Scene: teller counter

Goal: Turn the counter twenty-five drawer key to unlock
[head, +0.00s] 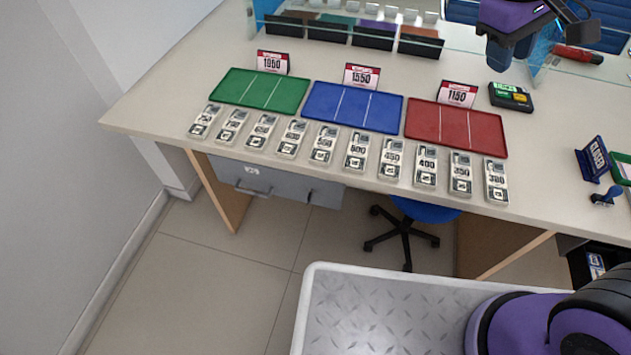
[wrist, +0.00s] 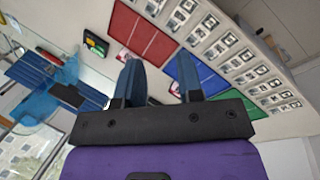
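The grey drawer (head: 270,180) hangs under the left part of the counter, with a small white label (head: 252,170) whose number is hard to read. It looks shut, with a handle (head: 252,189) on its front. A small dark spot, perhaps the lock or key (head: 309,195), shows near its right end; it is too small to tell which way it is turned. My gripper (head: 510,52) is high over the back right of the counter, far from the drawer. In the wrist view, the blue fingers of my gripper (wrist: 159,78) stand apart with nothing between them.
The counter (head: 150,105) carries green (head: 260,90), blue (head: 352,106) and red (head: 456,127) trays, with a row of numbered stacks in front. Glass panels stand behind. A blue office chair (head: 405,225) stands under the counter. The floor (head: 215,275) before the drawer is clear.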

